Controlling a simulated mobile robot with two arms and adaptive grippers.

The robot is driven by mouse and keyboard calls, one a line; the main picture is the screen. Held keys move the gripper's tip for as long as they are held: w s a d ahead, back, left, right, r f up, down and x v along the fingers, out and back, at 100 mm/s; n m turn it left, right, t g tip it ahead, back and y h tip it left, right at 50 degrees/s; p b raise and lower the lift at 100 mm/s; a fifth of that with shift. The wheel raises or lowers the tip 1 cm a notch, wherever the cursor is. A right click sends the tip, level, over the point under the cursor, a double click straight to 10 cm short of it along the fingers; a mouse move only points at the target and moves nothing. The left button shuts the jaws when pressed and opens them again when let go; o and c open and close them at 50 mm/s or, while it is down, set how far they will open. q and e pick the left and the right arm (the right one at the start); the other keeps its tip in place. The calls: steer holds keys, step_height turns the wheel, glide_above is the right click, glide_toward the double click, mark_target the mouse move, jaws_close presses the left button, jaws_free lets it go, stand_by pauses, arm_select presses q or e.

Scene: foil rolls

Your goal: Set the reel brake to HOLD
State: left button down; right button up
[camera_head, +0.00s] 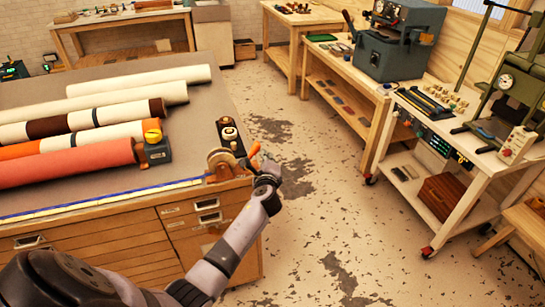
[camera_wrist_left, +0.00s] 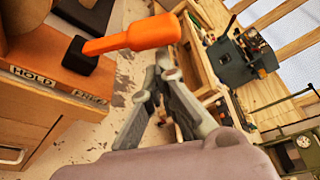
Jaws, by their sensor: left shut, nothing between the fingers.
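The reel brake has an orange lever handle (camera_head: 254,154) at the near right corner of the big bench, beside a brown reel (camera_head: 222,162). In the left wrist view, the orange handle (camera_wrist_left: 135,36) points right from a black hub (camera_wrist_left: 80,57). Below it a HOLD label (camera_wrist_left: 33,77) sits on the left, and a second label (camera_wrist_left: 90,95), apparently FREE, on the right; the handle leans toward this second label's side. My left gripper (camera_head: 268,170) is shut and empty, its fingertips (camera_wrist_left: 163,62) close to the handle's free end. I cannot tell whether they touch. My right gripper is out of view.
Several foil rolls (camera_head: 80,165) lie on the bench left of the reel. A small black device with a round knob (camera_head: 229,133) stands just behind it. Open floor (camera_head: 330,200) lies to the right, before a white cart (camera_head: 470,140) and a wooden workbench (camera_head: 345,85).

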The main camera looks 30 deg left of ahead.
arm_select(q)
steer(key=shift+s+a+r, duration=0.15)
steer(key=shift+s, duration=0.1)
steer(key=shift+w, duration=0.1)
stand_by(0.3)
steer(key=s+a+r+n+t+b, duration=0.1)
steer(key=n+b, duration=0.2)
steer(key=b, duration=0.1)
steer(key=s+a+n+t+b, duration=0.1)
steer(key=n+b, duration=0.2)
steer(key=b, duration=0.1)
steer(key=s+a+r+n+y+b, duration=0.1)
steer(key=n+b, duration=0.1)
steer(key=b, duration=0.2)
steer(key=shift+s+r+n+t, duration=0.3)
steer(key=shift+s+n+t, duration=0.05)
steer(key=shift+n+t, duration=0.05)
steer(key=shift+s+a+r+n+y+b, duration=0.25)
steer(key=shift+s+a+n+y+b, duration=0.1)
steer(key=shift+n+b, duration=0.65)
